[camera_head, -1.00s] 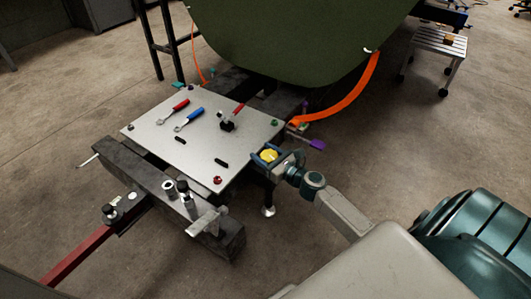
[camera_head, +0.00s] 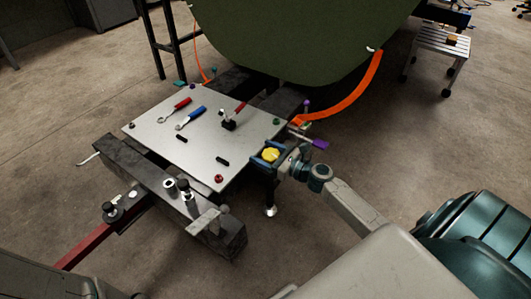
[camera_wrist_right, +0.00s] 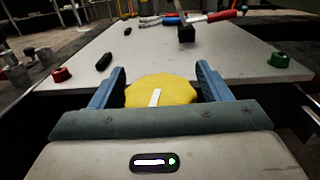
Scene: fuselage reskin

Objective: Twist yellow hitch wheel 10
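The yellow hitch wheel (camera_head: 270,155) is a round knob with a white bar on top, at the right edge of the metal plate. My right gripper (camera_head: 267,155) is at the wheel, with one blue finger on either side of it. In the right wrist view the yellow wheel (camera_wrist_right: 160,91) sits between the two fingers (camera_wrist_right: 157,88). Small gaps seem to show between fingers and wheel, most clearly on the right; contact is hard to judge. The wheel's near side is hidden by the gripper body. My left gripper is not in view.
The metal plate (camera_head: 165,143) carries a red-handled wrench (camera_head: 181,103), a blue-handled wrench (camera_head: 195,113), a red-handled clamp (camera_head: 229,123) and a red knob (camera_head: 218,178). A green knob (camera_wrist_right: 278,60) stands right of the wheel. A purple handle (camera_head: 320,144) is close to my right wrist.

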